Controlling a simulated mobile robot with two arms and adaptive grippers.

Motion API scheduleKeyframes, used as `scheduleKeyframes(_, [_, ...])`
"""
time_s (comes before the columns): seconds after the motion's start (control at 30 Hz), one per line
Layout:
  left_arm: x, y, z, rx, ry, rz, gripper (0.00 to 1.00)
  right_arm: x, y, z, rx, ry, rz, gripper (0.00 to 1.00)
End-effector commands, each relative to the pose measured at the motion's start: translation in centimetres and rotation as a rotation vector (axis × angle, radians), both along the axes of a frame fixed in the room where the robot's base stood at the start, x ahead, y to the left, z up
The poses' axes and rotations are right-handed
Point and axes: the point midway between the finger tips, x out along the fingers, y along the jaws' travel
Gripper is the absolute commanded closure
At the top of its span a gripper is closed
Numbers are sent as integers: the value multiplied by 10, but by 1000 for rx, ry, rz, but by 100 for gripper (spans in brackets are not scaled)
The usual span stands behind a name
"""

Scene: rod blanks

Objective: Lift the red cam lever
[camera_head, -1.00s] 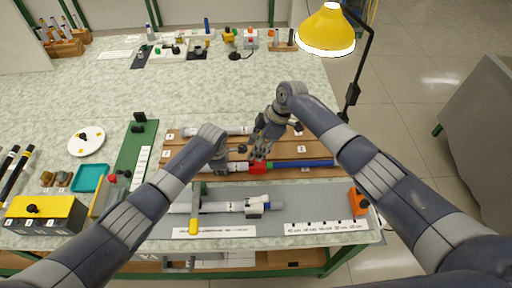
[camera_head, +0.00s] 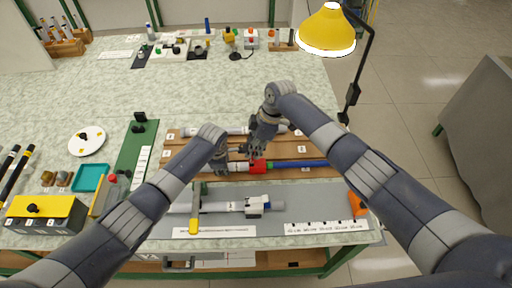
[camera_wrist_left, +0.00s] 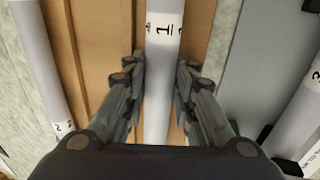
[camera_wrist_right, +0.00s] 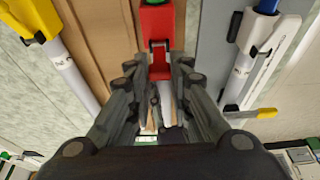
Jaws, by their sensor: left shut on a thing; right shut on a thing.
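The red cam lever (camera_wrist_right: 160,66) stands out from a red clamp block (camera_wrist_right: 157,25) in the right wrist view. The red block also shows in the head view (camera_head: 258,167), around the rod between its white and blue parts. My right gripper (camera_head: 256,153) is shut on the lever, its fingers on both sides of the lever's end. My left gripper (camera_head: 222,168) is shut on the white rod marked 1 (camera_wrist_left: 163,40), left of the red block. The left fingertips hide part of the rod.
The rods lie on a brown wooden rack (camera_head: 175,160). In front of it, a grey mat (camera_head: 320,205) carries another white rod (camera_head: 225,206) with a clamp and a yellow-handled piece (camera_head: 194,222). A yellow lamp (camera_head: 326,30) stands at the back right.

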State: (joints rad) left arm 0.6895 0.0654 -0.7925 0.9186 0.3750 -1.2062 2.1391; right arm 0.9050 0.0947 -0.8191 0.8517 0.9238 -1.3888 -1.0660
Motion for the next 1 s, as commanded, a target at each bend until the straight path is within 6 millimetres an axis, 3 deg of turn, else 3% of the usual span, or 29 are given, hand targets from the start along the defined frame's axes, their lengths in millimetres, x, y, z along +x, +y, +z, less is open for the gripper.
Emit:
scheduleKeyframes(0.23, [0,0,0,1,-1,0,100,0,0,0,-5,0,-1,100])
scheduleKeyframes(0.27, [0,0,0,1,-1,0,100,0,0,0,-5,0,-1,76])
scheduleKeyframes(0.33, [0,0,0,0,-1,0,100,0,0,0,-5,0,-1,60])
scheduleKeyframes(0.77, [0,0,0,0,-1,0,100,1,-1,5,-2,-2,-1,60])
scheduleKeyframes(1.0, [0,0,0,0,-1,0,100,2,-12,43,-2,-5,0,60])
